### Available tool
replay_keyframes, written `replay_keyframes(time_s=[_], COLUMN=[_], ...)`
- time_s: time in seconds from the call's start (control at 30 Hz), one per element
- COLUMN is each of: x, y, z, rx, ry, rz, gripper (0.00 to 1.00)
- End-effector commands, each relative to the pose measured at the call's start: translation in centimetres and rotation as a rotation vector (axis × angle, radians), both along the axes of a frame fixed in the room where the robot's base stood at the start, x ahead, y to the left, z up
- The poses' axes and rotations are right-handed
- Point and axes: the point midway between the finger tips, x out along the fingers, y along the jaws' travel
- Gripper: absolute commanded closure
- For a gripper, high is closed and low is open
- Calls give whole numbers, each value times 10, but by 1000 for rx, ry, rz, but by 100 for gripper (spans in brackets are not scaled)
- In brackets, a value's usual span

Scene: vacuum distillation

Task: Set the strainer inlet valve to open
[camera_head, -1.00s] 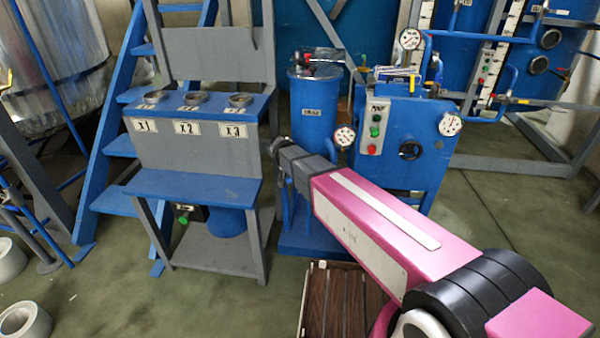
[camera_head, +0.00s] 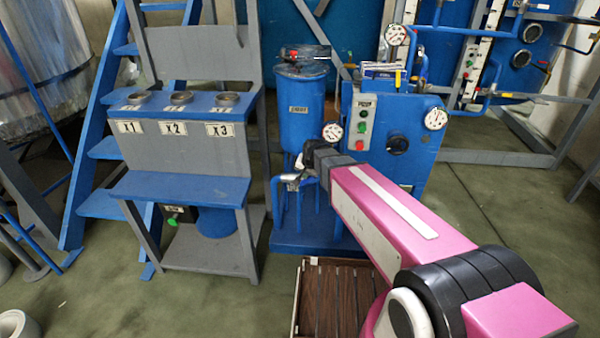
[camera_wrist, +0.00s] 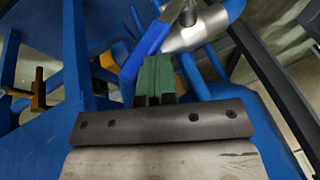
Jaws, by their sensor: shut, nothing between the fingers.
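The strainer looks to be the blue upright cylinder (camera_head: 303,112) with a small label, left of the blue control cabinet. In the wrist view, a silver valve body (camera_wrist: 205,25) sits on a blue pipe, with a blue lever (camera_wrist: 147,48) slanting down from it to the left. My gripper (camera_wrist: 156,66) has its green fingers shut and empty, with the tips right at the lever. I cannot tell whether they touch it. In the head view, the end of my arm is low in front of the cylinder, beside small pipework, and the fingers are not clear.
Blue pipes and a brass-coloured fitting (camera_wrist: 38,88) crowd the wrist view. A blue and grey stand (camera_head: 190,160) marked X1, X2 and X3 is on the left. The blue cabinet (camera_head: 392,125) with gauges and buttons is behind my arm. A brown slatted platform (camera_head: 335,300) lies below.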

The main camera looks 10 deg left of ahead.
Motion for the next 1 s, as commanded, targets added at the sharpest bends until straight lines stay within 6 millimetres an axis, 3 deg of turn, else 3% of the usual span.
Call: replay_keyframes(time_s=[0.33, 1.0], x=[0, 0], y=[-15, -34], z=[-12, -40], rx=[169, 162], ry=[1, 1], rz=[-1, 2], gripper=[100, 100])
